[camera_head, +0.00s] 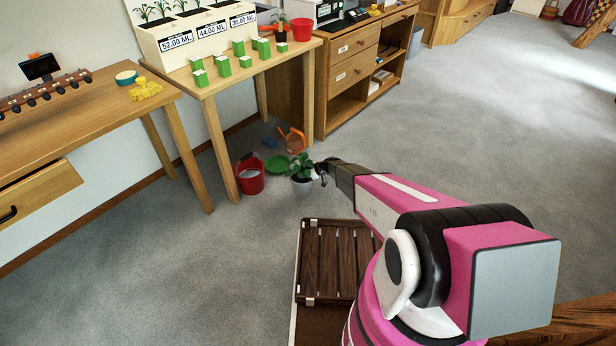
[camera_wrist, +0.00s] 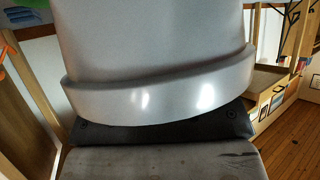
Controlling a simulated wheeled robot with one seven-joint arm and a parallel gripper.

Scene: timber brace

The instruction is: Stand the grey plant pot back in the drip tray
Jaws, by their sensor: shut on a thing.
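The grey plant pot (camera_head: 302,186), with a leafy green plant (camera_head: 300,165) in it, stands about upright by the table leg in the head view. My gripper (camera_head: 321,173) is at its right side, shut on the pot. In the wrist view the pot's smooth grey wall and rim (camera_wrist: 160,95) fill the upper middle, against a dark finger pad (camera_wrist: 160,130). The green drip tray (camera_head: 277,164) lies on the floor just behind and left of the pot, apart from it. Whether the pot touches the floor cannot be told.
A red bucket (camera_head: 249,178) stands left of the pot, near a table leg. An orange watering can (camera_head: 293,139) and a small blue item (camera_head: 270,143) lie behind the tray. A dark slatted wooden piece (camera_head: 335,255) is nearer me. Carpet to the right is clear.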

